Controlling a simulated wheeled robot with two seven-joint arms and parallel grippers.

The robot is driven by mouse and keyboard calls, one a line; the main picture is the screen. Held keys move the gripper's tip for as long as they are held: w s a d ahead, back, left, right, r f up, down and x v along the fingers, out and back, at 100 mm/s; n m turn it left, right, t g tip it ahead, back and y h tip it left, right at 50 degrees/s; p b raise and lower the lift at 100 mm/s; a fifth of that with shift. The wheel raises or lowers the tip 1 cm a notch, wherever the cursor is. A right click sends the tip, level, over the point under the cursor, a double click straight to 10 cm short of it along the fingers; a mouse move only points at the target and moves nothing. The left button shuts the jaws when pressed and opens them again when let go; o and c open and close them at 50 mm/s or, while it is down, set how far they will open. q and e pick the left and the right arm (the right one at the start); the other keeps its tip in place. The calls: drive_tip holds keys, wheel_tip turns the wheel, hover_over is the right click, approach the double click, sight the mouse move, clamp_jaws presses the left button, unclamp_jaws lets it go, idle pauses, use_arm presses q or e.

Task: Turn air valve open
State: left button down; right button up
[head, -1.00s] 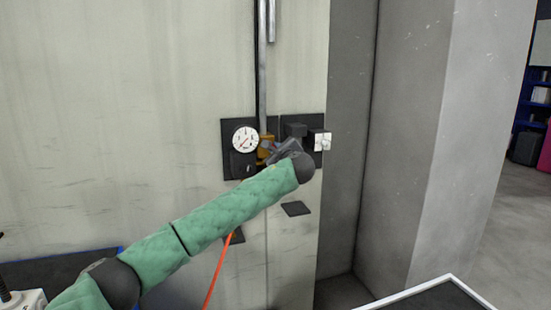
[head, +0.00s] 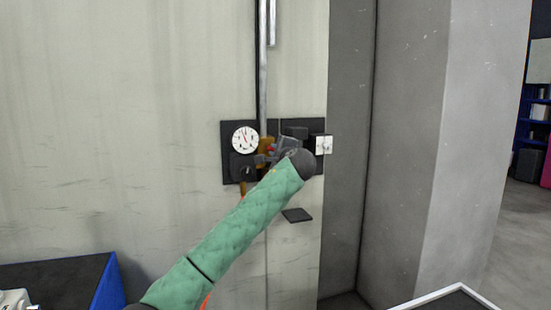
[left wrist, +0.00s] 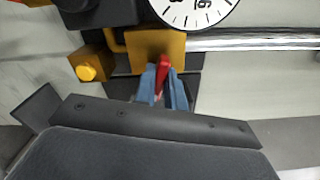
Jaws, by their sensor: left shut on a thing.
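The air valve is a brass block (head: 266,143) on a dark wall panel, at the foot of a vertical metal pipe. In the left wrist view the brass body (left wrist: 150,48) carries a red lever (left wrist: 163,78). My left gripper (left wrist: 165,90) is shut on the red lever, its blue fingertips on either side of it. In the head view my left gripper (head: 270,158) is at the valve and partly covers it. A round white gauge (head: 244,139) sits left of the valve, its needle pointing up and left. My right gripper is out of view.
A black knob box (head: 244,167) is below the gauge, and a white-faced switch box (head: 322,144) is right of the valve. A dark plate (head: 297,215) is lower on the wall. A blue-edged bench (head: 105,285) stands at lower left.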

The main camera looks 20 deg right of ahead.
use_arm(q)
drive_tip(key=shift+f+n+b, duration=0.15)
drive_tip(key=shift+n+b, duration=0.55)
drive_tip(key=shift+n, duration=0.15)
drive_tip(key=shift+f+n+b, duration=0.15)
drive_tip(key=shift+n+b, duration=0.5)
drive_tip(key=shift+n, duration=0.2)
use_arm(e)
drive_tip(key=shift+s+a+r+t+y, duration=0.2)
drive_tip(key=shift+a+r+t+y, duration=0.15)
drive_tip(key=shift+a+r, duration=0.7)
use_arm(q)
drive_tip(key=c, duration=1.5)
unclamp_jaws()
drive_tip(key=shift+a, duration=0.1)
drive_tip(key=shift+o, duration=0.2)
drive_tip(key=shift+r, duration=0.1)
drive_tip(key=shift+s, duration=0.15)
